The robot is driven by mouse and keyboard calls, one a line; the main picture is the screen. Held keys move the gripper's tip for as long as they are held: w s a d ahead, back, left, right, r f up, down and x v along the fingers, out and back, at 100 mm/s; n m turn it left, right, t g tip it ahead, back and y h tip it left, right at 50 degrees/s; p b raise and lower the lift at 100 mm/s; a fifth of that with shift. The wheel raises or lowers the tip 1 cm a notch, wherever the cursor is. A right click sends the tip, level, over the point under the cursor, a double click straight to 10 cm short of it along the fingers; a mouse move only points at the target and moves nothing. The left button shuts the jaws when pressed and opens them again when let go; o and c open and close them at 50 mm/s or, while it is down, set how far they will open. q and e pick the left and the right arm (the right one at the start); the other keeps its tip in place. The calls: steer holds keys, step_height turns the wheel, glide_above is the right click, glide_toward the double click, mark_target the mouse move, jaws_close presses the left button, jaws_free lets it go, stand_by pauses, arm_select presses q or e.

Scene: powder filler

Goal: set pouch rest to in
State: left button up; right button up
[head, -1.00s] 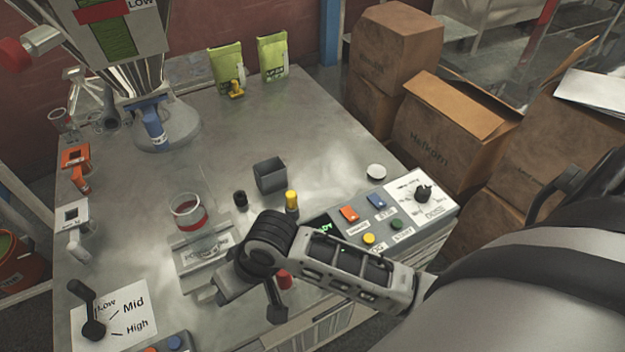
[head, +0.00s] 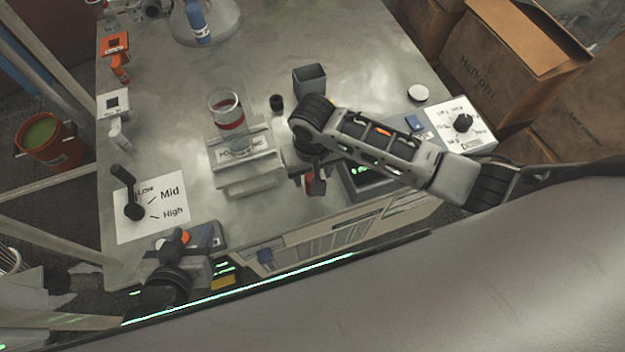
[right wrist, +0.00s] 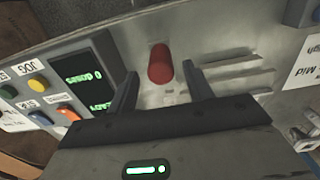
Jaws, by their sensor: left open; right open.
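The grey stepped pouch rest (head: 250,172) is at the front middle of the table, below a clear cylinder with a red band (head: 228,125). Its ridged plates also show in the right wrist view (right wrist: 228,72). A red knob (right wrist: 160,63) stands beside them. My right gripper (right wrist: 163,88) is open, its two fingers apart with the knob between and just beyond their tips. In the head view my right arm hides most of the knob. My left gripper (head: 178,245) is at the lower left by the front edge, away from the rest; its jaws are open.
A lever on a Low/Mid/High plate (head: 150,205) is at the left. A control panel with a green display (head: 362,172) lies under my right arm. A grey square cup (head: 310,80) and a black knob (head: 277,102) stand behind.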

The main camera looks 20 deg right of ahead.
steer(key=shift+f+b, duration=0.3)
steer(key=shift+f, duration=1.95)
jaws_close()
steer(key=shift+w, duration=0.15)
